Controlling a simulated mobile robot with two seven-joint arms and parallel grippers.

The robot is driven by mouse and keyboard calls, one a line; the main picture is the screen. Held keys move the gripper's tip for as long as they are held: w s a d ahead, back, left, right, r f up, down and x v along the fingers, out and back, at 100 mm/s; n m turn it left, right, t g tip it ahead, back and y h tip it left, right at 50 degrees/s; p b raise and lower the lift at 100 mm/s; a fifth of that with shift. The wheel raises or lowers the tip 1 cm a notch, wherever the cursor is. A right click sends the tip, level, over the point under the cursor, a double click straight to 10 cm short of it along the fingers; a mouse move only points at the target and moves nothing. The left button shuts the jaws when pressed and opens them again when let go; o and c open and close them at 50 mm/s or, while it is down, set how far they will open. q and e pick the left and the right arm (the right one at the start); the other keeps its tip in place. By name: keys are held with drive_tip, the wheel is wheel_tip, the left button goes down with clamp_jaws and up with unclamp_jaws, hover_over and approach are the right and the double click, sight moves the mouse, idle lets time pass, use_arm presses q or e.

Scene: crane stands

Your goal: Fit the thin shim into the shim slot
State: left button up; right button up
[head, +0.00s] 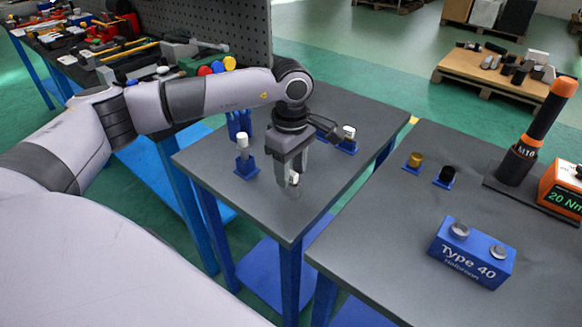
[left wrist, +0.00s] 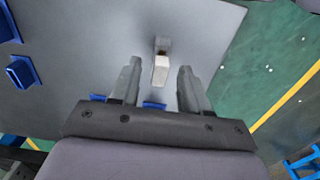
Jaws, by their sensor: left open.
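My left gripper (head: 292,184) is open, pointing down over the left grey table (head: 335,108). A small pale piece (head: 294,177) shows between its fingers, partly hidden by them. In the left wrist view, a pale block (left wrist: 160,71) with a darker grey-brown end lies between the open fingers of the gripper (left wrist: 159,78), with a gap on both sides. I cannot tell whether it is the thin shim. I cannot make out the shim slot. A blue piece (left wrist: 153,104) shows partly at the gripper's base. My right gripper is out of view.
Blue stands with white-topped parts (head: 243,143) (head: 348,133) are close to the gripper. The right table holds a gold plug (head: 415,160), a black plug (head: 447,175), a blue Type 40 block (head: 471,256) and an orange-handled M10 tool (head: 537,134). A gap separates the tables.

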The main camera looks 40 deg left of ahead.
use_arm(q)
drive_tip(key=shift+r+p, duration=1.6)
drive_tip(key=shift+r, duration=0.9)
wheel_tip(320, 180, up, 7)
drive_tip(key=shift+b, duration=0.35)
drive_tip(key=shift+s, duration=0.1)
